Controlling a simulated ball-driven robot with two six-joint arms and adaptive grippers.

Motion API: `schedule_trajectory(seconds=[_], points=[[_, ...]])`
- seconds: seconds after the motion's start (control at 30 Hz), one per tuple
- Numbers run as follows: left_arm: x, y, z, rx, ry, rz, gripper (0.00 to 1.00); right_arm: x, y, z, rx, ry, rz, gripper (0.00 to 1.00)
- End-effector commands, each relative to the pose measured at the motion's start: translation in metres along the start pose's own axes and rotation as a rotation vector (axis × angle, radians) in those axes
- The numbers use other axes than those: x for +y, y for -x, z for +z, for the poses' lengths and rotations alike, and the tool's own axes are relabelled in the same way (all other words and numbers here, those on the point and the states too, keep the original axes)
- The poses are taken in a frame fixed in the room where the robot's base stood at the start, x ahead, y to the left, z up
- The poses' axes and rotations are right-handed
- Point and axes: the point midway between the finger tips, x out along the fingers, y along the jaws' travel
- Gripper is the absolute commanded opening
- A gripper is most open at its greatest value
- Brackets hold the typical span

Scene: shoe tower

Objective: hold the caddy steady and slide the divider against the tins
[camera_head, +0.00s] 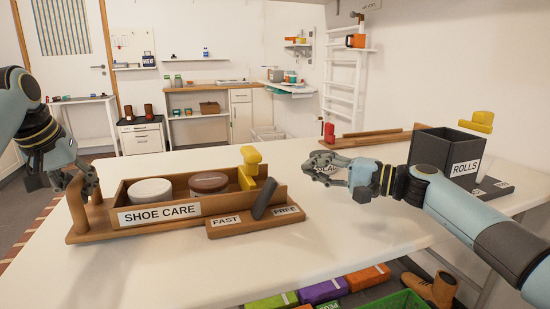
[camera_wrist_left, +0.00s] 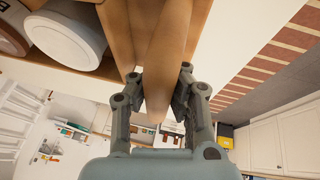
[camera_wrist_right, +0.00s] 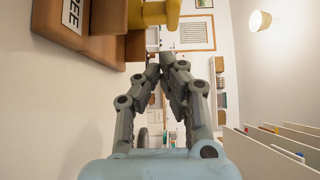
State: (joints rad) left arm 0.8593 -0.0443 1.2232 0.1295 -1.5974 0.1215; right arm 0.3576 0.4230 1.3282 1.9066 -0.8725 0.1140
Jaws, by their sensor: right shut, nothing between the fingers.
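The wooden caddy (camera_head: 188,222), labelled SHOE CARE, stands on the white table. It holds a white tin (camera_head: 150,191) and a brown-lidded tin (camera_head: 208,182). The divider with a yellow grip (camera_head: 250,160) stands right of the brown tin, seemingly with a small gap. A dark lever (camera_head: 265,199) on a FAST/FREE plate tilts right. My left gripper (camera_head: 80,181) is shut on the wooden post at the caddy's left end; the post (camera_wrist_left: 165,65) lies between its fingers. My right gripper (camera_head: 318,163) is shut and empty, right of the caddy; the yellow grip (camera_wrist_right: 160,12) lies beyond its fingertips.
A dark box (camera_head: 440,152) labelled ROLLS stands at the right, behind my right forearm. A wooden tray (camera_head: 372,139) and a red object (camera_head: 329,132) are at the back edge. My right gripper partly hides another label. The table front is clear.

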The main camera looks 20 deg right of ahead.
Motion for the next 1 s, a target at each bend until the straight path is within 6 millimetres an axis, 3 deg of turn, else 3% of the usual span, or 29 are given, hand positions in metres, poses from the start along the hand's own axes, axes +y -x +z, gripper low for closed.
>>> schedule_trajectory(seconds=[0.17, 0.63, 1.0], points=[[0.0, 0.002, -0.002, 0.007, -0.002, 0.001, 0.0, -0.01, -0.006, -0.003, -0.036, 0.01, -0.037, 0.0], [0.0, 0.002, -0.002, 0.007, -0.002, 0.0, 0.0, -0.013, -0.084, 0.0, -0.035, 0.008, -0.036, 0.0], [0.0, 0.002, -0.002, 0.006, -0.002, 0.0, 0.0, -0.012, -0.097, 0.001, -0.035, 0.01, -0.033, 0.0]])
